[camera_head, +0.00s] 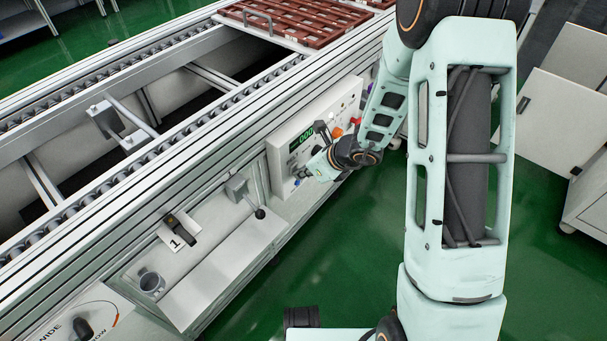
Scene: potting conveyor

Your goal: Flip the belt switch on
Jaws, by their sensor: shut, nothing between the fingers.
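A pale control panel (277,148) is set on the side of the conveyor, with a green digital display (302,139), an orange knob or button (337,132) and a red one beyond it. My gripper (299,172) is at the lower part of this panel, below the display, with its fingers shut and empty. It is close to the panel face; I cannot tell whether it touches. A small dark part (321,128) stands out beside the display; I cannot tell if it is the belt switch. My gripper and wrist hide part of the panel.
Left of the panel are a lever with a dark ball (259,213), a black handle by a "1" label (176,242), a grey cup (151,282) and a dial (82,328). Brown trays (300,22) lie on the conveyor.

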